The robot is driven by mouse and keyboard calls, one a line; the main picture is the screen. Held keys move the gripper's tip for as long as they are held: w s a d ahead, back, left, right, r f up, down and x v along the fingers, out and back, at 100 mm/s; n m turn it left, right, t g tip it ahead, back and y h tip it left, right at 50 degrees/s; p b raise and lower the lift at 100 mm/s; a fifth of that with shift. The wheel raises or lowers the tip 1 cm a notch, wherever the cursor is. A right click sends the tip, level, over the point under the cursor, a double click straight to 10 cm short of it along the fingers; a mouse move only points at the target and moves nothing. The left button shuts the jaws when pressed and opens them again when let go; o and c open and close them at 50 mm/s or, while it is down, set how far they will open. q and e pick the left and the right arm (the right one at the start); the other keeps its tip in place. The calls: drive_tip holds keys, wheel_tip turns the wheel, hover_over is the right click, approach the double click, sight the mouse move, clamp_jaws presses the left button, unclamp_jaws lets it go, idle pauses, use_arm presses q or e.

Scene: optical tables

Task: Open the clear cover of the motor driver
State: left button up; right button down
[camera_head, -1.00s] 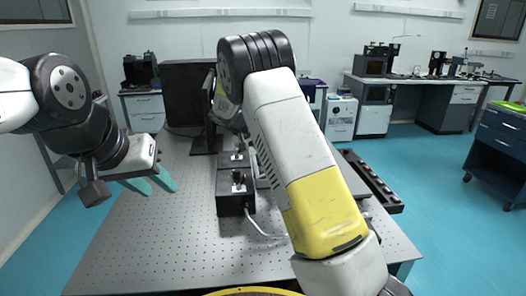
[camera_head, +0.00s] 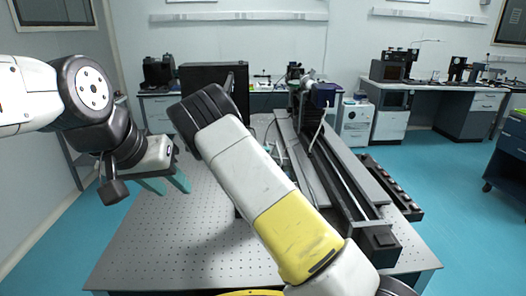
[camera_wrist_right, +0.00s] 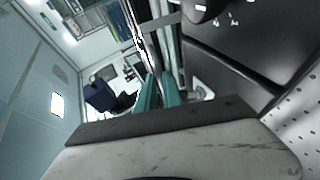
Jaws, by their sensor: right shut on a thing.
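My right gripper (camera_wrist_right: 160,95) shows in the right wrist view with its teal fingers close together. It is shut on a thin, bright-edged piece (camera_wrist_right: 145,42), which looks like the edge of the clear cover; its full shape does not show. In the head view my right arm hides this gripper and what it holds. I cannot make out the motor driver's body there. My left gripper (camera_head: 166,184) hangs over the left side of the table, its teal fingers apart and empty.
The perforated table (camera_head: 150,245) is clear at its front left. A long dark rail (camera_head: 352,180) with a blue block (camera_head: 322,95) runs along its right side. A black panel (camera_head: 214,85) stands at the back. A large dark surface (camera_wrist_right: 235,60) is close beside my right gripper.

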drive_tip(key=shift+s+a+f, duration=0.1)
drive_tip(key=shift+a+f, duration=0.05)
drive_tip(key=shift+f, duration=0.3)
drive_tip(key=shift+s+a+f, duration=0.1)
drive_tip(key=shift+f, duration=0.35)
drive_tip(key=c, duration=1.5)
unclamp_jaws()
drive_tip(key=shift+w+d, duration=0.1)
drive_tip(key=shift+w, duration=0.05)
drive_tip(key=shift+r, duration=0.15)
drive_tip(key=shift+r, duration=0.1)
